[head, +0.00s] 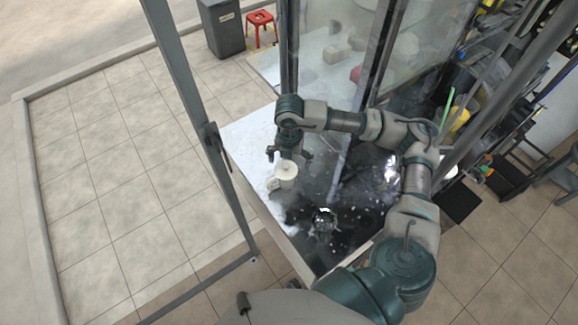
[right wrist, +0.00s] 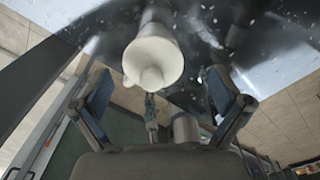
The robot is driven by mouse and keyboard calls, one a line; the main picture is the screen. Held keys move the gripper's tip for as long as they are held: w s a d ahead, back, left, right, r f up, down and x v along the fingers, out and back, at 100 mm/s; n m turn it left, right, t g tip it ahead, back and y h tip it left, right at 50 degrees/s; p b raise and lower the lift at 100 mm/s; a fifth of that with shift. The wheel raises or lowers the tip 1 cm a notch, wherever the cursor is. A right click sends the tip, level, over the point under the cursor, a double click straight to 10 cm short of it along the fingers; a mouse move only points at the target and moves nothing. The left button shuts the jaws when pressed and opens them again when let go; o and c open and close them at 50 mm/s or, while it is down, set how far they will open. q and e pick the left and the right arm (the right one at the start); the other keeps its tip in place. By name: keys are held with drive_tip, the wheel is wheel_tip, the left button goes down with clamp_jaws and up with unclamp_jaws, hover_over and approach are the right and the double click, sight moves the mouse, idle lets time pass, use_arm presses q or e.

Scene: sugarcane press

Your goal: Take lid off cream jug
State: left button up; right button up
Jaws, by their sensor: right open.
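The white cream jug (head: 284,182) stands near the left edge of the counter, its handle pointing left. A pale round lid (head: 287,169) sits on top of it. In the right wrist view the lid (right wrist: 153,58) shows as a white disc with a raised knob, and it hides much of the jug. My right gripper (head: 289,154) is just behind and above the jug in the head view. Its two fingers are spread wide and empty, and the lid shows between and beyond them in the right wrist view (right wrist: 160,88). My left gripper is not in view.
The counter (head: 247,135) is pale at the left and dark and speckled at the right. A shiny round object (head: 324,220) is on its dark part, near the front. Metal posts (head: 183,75) and glass panels (head: 423,40) stand around the counter.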

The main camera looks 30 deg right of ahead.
sight(285, 170)
drive_tip(key=shift+f, duration=0.65)
drive_tip(key=shift+a+f, duration=0.1)
drive_tip(key=shift+f, duration=0.2)
drive_tip(key=shift+w+a, duration=0.1)
drive_tip(key=shift+a, duration=0.5)
drive_tip(key=shift+a+r, duration=0.1)
drive_tip(key=shift+a, duration=0.15)
drive_tip(key=shift+c, duration=0.5)
drive_tip(key=shift+a, duration=0.1)
drive_tip(key=c, duration=1.2)
drive_tip(key=shift+s+d, duration=0.25)
drive_tip(key=shift+d, duration=0.1)
drive_tip(key=c, duration=0.3)
drive_tip(key=shift+s+d, duration=0.1)
drive_tip(key=shift+d, duration=0.1)
drive_tip(key=shift+c, duration=0.2)
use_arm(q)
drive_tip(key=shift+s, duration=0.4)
use_arm(e)
drive_tip(key=shift+a, duration=0.25)
